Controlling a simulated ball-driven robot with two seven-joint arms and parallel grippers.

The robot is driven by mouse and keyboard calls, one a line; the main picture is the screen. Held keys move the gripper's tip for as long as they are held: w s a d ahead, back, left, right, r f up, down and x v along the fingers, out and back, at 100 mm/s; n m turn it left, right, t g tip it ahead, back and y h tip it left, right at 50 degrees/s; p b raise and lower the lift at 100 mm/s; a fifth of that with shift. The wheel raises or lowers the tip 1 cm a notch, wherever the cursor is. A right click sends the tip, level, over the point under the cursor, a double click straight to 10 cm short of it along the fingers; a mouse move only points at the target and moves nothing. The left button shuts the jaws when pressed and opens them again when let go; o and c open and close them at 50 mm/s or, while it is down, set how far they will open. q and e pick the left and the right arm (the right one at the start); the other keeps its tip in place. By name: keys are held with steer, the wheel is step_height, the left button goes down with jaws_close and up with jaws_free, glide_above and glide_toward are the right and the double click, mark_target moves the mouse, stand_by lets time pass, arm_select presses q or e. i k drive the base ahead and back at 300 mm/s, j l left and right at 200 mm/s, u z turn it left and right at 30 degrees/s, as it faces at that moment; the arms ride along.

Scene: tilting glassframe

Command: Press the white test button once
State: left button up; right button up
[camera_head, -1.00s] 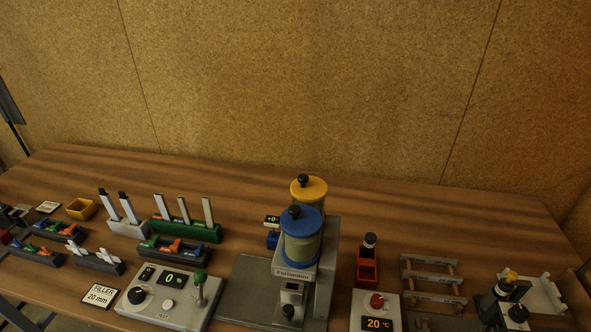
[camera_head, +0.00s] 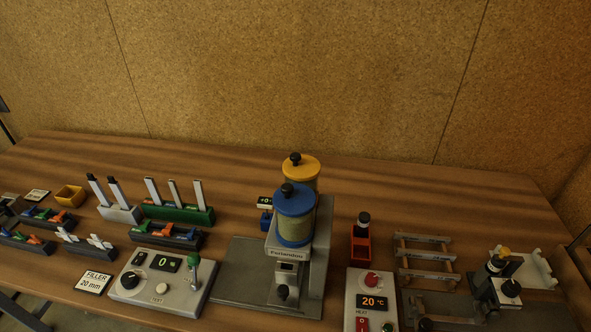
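The white test button (camera_head: 161,288) is a small round cap on the sloped grey control box (camera_head: 190,302) at the front left of the bench. A label reading TEST sits just below it. On the same box are a black knob (camera_head: 130,280), a display showing 0 (camera_head: 163,263), a smaller dark display (camera_head: 140,258) and a lever with a green ball (camera_head: 194,257). Nothing covers the button. Neither of my grippers shows in the head view.
The Ferlandon machine (camera_head: 286,255) with blue and yellow canisters stands right of the box. A FILLER 20 mm card (camera_head: 94,282) lies left of it. Racks of small parts (camera_head: 165,236) stand behind. A heater box (camera_head: 371,300) stands farther right.

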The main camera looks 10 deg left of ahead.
mark_target(161, 289)
steer(key=l+u, duration=0.1)
steer(key=u, duration=0.4)
steer(key=k+u, duration=0.1)
steer(key=u, duration=0.35)
steer(key=k+u, duration=0.1)
steer(key=u, duration=0.4)
